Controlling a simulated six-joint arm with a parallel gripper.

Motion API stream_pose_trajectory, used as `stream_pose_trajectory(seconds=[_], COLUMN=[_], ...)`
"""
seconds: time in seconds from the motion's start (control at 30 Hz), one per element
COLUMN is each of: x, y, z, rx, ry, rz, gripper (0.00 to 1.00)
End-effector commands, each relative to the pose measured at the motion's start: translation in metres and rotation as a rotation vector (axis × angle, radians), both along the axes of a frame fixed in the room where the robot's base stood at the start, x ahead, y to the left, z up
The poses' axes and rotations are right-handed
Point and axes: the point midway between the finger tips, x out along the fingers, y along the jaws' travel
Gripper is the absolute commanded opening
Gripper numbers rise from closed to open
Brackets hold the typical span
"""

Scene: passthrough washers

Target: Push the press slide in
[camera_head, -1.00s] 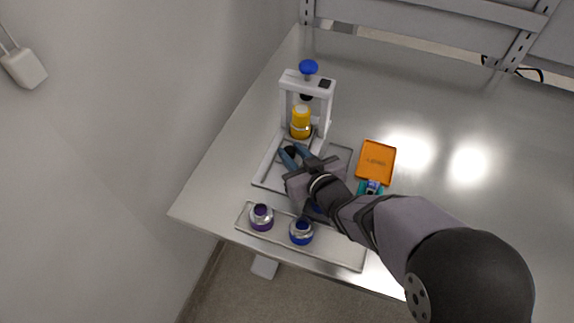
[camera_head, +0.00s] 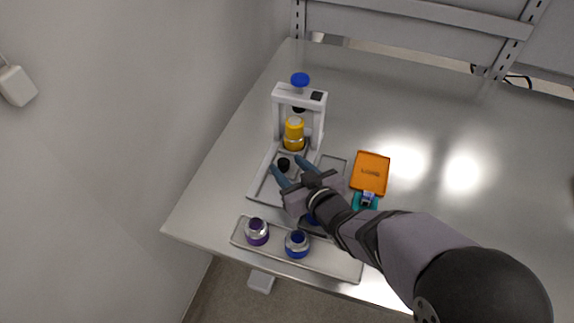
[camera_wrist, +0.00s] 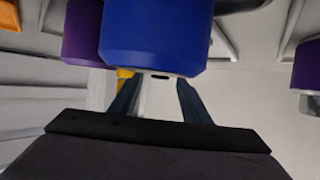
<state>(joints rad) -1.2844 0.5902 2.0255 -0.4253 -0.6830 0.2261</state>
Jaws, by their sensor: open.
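The press (camera_head: 299,95) is a white frame with a blue knob (camera_head: 300,79) on top, standing left of the table's middle. The slide's black knob (camera_head: 284,164) shows in front of the cylinder, on the near side of the frame. My gripper (camera_head: 285,165) is open, with its two blue-grey fingers spread to either side of the black knob in the head view. I cannot tell whether they touch it. The fingers (camera_wrist: 158,100) also show in the wrist view, apart from each other.
A front tray (camera_head: 270,257) holds a purple ring part (camera_head: 256,231) and a blue ring part (camera_head: 297,243). An orange tray (camera_head: 371,172) lies right of my gripper. In the wrist view, a large blue part (camera_wrist: 155,38) blocks the upper middle. The table's right side is clear.

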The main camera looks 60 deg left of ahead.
Motion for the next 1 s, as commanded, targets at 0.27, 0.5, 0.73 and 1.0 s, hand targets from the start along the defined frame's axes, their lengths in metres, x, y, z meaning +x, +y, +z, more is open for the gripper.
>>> stream_pose_trajectory(seconds=[0.27,0.5,0.73,1.0], x=[0.000,0.000,0.000,0.001], y=[-0.031,-0.049,-0.054,-0.053], z=[0.013,0.020,0.022,0.023], rx=[0.003,0.001,0.001,-0.003], ry=[-0.001,0.000,-0.001,-0.003], rz=[-0.001,0.000,0.001,-0.002], gripper=[0.43,0.43,0.43,0.43])
